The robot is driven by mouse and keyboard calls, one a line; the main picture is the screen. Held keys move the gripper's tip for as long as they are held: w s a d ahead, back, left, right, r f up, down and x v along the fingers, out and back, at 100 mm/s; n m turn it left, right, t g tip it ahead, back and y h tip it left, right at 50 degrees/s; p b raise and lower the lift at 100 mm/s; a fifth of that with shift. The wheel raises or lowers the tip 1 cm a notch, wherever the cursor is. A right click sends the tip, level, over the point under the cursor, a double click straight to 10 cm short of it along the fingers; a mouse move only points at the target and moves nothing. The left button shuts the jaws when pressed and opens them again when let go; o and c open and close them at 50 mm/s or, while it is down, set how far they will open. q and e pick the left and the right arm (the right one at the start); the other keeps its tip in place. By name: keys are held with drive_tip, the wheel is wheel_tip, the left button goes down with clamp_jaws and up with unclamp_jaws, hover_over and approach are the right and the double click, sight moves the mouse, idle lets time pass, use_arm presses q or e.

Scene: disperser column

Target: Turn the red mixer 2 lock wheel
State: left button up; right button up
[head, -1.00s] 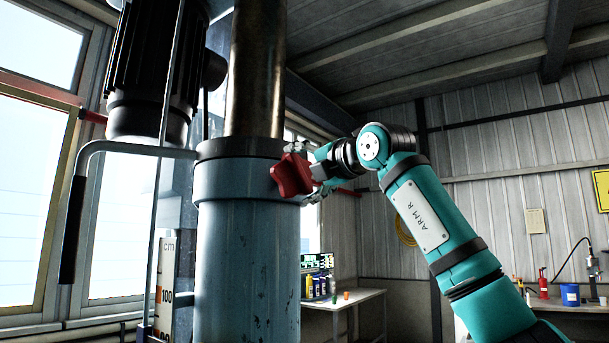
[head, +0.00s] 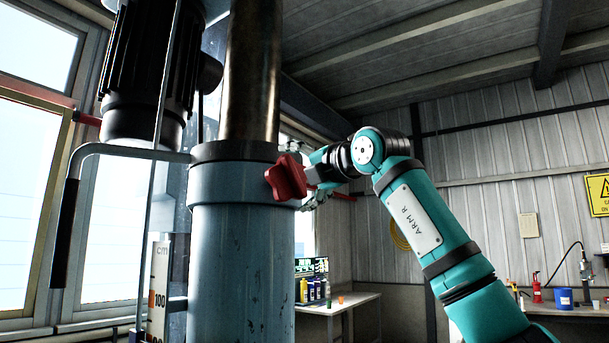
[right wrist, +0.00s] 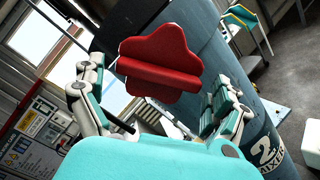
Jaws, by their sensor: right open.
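In the right wrist view the red lock wheel (right wrist: 160,65) is ahead of the palm, between the two fingers, with the "2 MIXER" marking on the column below right. My right gripper (head: 312,180) is behind and right of the wheel in the head view, partly hidden by it. In the right wrist view my right gripper (right wrist: 158,105) is open, its fingers apart on either side of the wheel. My left gripper is not in view.
A black-gripped bent handle (head: 68,230) and a dark motor (head: 150,70) are left of the column. A workbench (head: 340,303) with bottles stands behind on the right. Open room lies around my right arm.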

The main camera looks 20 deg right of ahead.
drive_tip(key=v, duration=1.1)
drive_tip(key=shift+s, duration=0.4)
drive_tip(key=shift+d, duration=0.1)
